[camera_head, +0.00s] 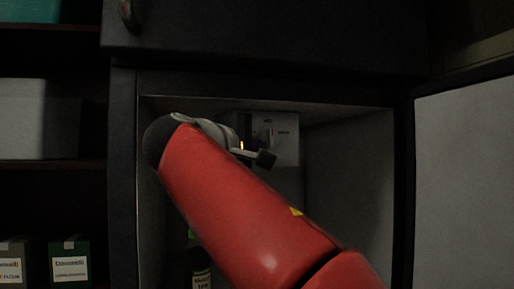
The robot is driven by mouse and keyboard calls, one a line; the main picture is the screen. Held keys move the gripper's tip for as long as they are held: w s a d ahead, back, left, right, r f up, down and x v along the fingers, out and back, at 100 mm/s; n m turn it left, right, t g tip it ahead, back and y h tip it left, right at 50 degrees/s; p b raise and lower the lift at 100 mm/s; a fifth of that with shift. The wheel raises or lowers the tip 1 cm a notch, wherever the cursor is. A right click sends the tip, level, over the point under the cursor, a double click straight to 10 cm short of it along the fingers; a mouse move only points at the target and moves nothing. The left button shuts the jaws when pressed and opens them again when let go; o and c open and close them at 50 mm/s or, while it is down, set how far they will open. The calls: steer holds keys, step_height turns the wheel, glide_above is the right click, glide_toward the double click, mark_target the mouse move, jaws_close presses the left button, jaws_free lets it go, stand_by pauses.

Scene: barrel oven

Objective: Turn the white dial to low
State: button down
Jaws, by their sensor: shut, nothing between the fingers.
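A pale control panel (285,140) sits at the back of the open compartment, with small dark lettering on its face. A small pale, reddish shape (270,134) on the panel may be the dial. It is too small and dim to read its setting. My gripper (265,158) is shut and empty at the end of my red arm, just in front of the panel's lower left part. My wrist and arm hide part of the panel. I cannot tell whether the gripper touches the dial.
The dark cabinet (124,180) frames the compartment, and its door (465,175) stands open at the right. A dark bottle (201,278) with a label stands low inside. Shelves with boxes (70,262) are at the left. The compartment's right side is clear.

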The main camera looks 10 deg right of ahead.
steer(key=shift+d+f+n+t+h+b, duration=0.25)
steer(key=shift+f+n+t+h+b, duration=0.2)
steer(key=shift+n+b, duration=0.65)
steer(key=d+n+t+b, duration=0.1)
steer(key=n+t+b, duration=0.1)
steer(key=n+b, duration=0.1)
steer(key=d+f+n+t+y+b, duration=0.1)
steer(key=n+t+b, duration=0.2)
steer(key=b, duration=0.2)
steer(key=d+n+t+b, duration=0.1)
steer(key=n+t+b, duration=0.2)
steer(key=n+b, duration=0.1)
steer(key=shift+d+f+y+b, duration=0.15)
steer(key=shift+f+y+b, duration=0.05)
steer(key=shift+y+b, duration=0.1)
steer(key=shift+d+r, duration=0.15)
steer(key=shift+d, duration=0.15)
stand_by(0.5)
